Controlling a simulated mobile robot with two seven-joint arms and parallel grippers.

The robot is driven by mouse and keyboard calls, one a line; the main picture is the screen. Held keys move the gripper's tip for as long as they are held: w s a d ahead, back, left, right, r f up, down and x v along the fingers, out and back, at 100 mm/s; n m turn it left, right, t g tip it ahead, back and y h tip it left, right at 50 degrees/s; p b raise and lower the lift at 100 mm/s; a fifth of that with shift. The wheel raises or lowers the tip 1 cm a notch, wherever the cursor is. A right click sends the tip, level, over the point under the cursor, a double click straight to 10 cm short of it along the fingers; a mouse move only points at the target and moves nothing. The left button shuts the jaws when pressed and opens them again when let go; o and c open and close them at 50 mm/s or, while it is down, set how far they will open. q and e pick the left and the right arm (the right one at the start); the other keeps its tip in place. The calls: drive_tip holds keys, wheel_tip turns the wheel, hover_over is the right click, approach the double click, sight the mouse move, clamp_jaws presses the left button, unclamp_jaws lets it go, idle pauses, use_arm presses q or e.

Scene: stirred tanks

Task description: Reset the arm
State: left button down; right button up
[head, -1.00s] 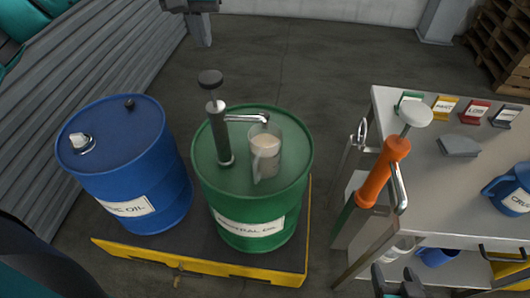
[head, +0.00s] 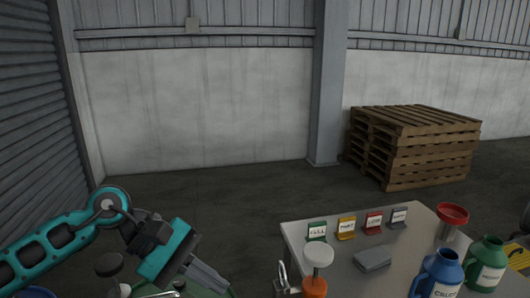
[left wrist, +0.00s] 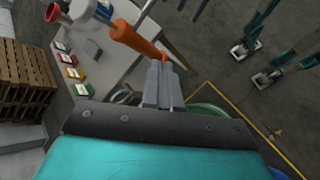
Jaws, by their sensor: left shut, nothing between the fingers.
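My left gripper (head: 222,287) is at the lower left of the head view, its teal arm coming in from the left. Its two grey fingers point down to the right and are closed together with nothing between them. In the left wrist view the closed fingers (left wrist: 160,86) point toward the orange hand pump (left wrist: 138,42), which looks close to them; I cannot tell the exact gap. My right gripper does not show in the head view.
The grey table (head: 340,268) at the lower right bears coloured label cards, a red funnel (head: 452,214), a blue jug (head: 437,275) and a green jug (head: 486,264). A black pump knob (head: 108,264) is beside my left arm. Pallets (head: 415,145) stand behind; the floor between is clear.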

use_arm(q)
drive_tip(key=s+d+r+n+t+h, duration=0.1)
drive_tip(key=d+n+t+h, duration=0.1)
drive_tip(key=d+n+h, duration=0.45)
drive_tip(key=s+d+r+n+t+h, duration=0.1)
drive_tip(key=r+n+t+h, duration=0.15)
drive_tip(key=n, duration=0.65)
drive_tip(key=w+a+f+n+t+y, duration=0.1)
drive_tip(key=a+f+n+t+y, duration=0.5)
drive_tip(key=n, duration=1)
drive_tip(key=w+a+f+n+t+y, duration=0.1)
drive_tip(key=a+f+n+t+y, duration=0.55)
drive_tip(key=n, duration=0.95)
drive_tip(key=s+a+f+n+g+y, duration=0.2)
drive_tip(key=s+f+n, duration=0.4)
drive_tip(key=f, duration=0.3)
drive_tip(key=s+a+f+n+g+y, duration=0.2)
drive_tip(key=s+f+n+g, duration=0.1)
drive_tip(key=s+f+n, duration=0.3)
wheel_tip(320, 180, down, 3)
drive_tip(key=shift+f+n, duration=0.2)
drive_tip(key=shift+n, duration=0.85)
drive_tip(key=shift+y, duration=0.25)
